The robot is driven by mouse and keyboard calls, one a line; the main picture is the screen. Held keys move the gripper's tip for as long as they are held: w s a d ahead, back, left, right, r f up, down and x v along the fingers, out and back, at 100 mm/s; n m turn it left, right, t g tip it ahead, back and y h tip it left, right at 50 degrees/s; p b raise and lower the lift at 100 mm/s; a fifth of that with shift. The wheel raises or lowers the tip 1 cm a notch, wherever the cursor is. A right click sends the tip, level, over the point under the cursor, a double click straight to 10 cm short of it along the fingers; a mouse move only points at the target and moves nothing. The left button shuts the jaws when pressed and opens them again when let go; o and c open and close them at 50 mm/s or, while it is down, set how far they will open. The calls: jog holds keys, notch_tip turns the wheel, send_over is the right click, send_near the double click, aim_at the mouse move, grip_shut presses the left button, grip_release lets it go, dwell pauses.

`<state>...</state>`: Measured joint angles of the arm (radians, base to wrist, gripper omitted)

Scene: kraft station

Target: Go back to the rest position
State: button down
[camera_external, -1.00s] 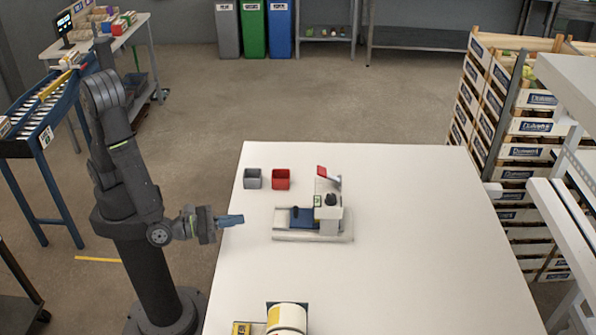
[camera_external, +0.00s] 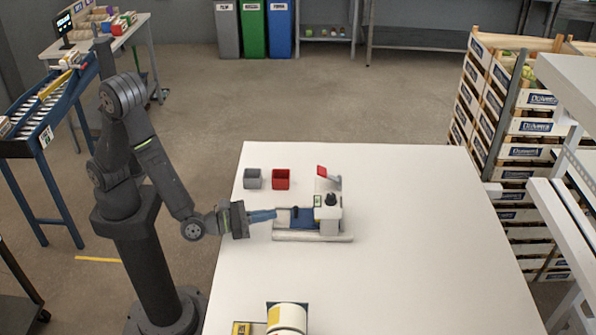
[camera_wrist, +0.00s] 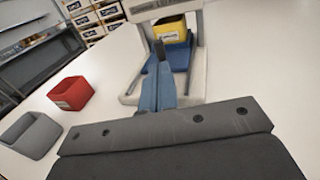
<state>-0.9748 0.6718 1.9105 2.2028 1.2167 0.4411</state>
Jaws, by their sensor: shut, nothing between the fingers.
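My gripper (camera_external: 273,214) is over the left part of the white table (camera_external: 400,240), at the left end of a white and blue bench device (camera_external: 330,222). Its blue fingers are shut with nothing between them. In the wrist view my gripper (camera_wrist: 166,72) points at the device's blue part (camera_wrist: 181,60), and a yellow box (camera_wrist: 172,30) shows inside the device's white frame. I cannot tell whether the fingers touch the device.
A grey bin (camera_external: 252,179) and a red bin (camera_external: 281,179) stand behind the device. A red-topped piece (camera_external: 328,175) is beside them. A white roll (camera_external: 287,317) is at the front edge. The table's right side is clear. Stacked crates (camera_external: 515,150) stand beyond it.

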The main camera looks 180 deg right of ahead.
aim_at(283, 222)
jog(key=x, duration=0.4)
jog(key=shift+s+a, duration=0.15)
jog(key=shift+a, duration=0.15)
jog(key=shift+d, duration=0.95)
jog(key=shift+a, duration=0.1)
